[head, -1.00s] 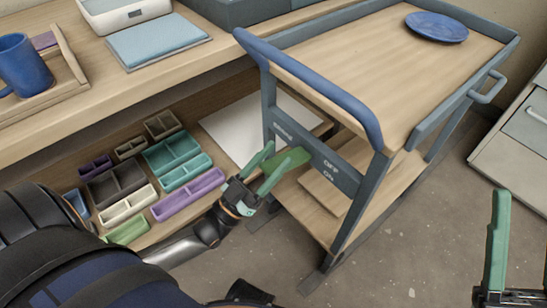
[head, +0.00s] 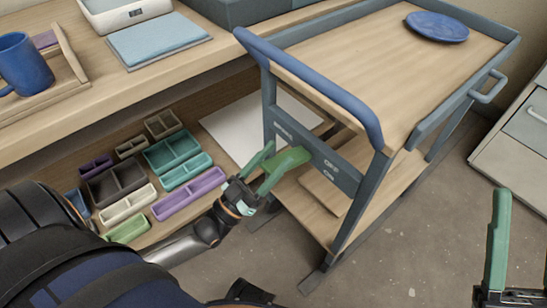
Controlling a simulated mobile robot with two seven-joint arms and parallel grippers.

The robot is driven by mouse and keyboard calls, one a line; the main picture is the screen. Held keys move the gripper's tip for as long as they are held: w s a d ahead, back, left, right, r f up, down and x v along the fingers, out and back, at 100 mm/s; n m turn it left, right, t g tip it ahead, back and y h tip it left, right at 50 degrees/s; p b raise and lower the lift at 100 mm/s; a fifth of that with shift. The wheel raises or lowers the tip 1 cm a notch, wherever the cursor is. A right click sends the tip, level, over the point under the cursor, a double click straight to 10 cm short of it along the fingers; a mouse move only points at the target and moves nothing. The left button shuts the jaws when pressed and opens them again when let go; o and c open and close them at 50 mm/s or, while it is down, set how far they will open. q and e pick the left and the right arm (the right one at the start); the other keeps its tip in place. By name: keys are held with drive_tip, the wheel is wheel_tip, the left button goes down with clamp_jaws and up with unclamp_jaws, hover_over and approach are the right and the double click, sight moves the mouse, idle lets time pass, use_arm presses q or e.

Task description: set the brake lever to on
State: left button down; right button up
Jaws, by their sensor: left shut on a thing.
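The brake lever (head: 290,157) is a green handle on the end panel of the grey cart (head: 345,178). The panel has a label at its left, and OFF with ON below it just right of the lever. My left gripper (head: 264,172) is shut on the lever's left, lower end, and its green fingers partly hide it. The lever slants, its left end lower. I cannot tell exactly which label it points to. My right gripper (head: 521,245) is at the lower right, cut by the picture edge, with one finger upright and a wide empty gap beside it.
A blue plate (head: 437,27) lies on the cart's top. A blue push bar (head: 310,85) crosses above the panel. Left of the cart, several coloured bins (head: 188,197) stand on a low shelf under the wooden counter (head: 75,110).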

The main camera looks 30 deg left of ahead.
use_arm(q)
drive_tip(key=shift+f, duration=0.1)
idle(0.3)
drive_tip(key=shift+c, duration=1.2)
unclamp_jaws()
drive_tip(key=v, duration=1.2)
drive_tip(key=shift+s+p, duration=0.3)
drive_tip(key=shift+p, duration=0.15)
drive_tip(key=shift+a, duration=0.1)
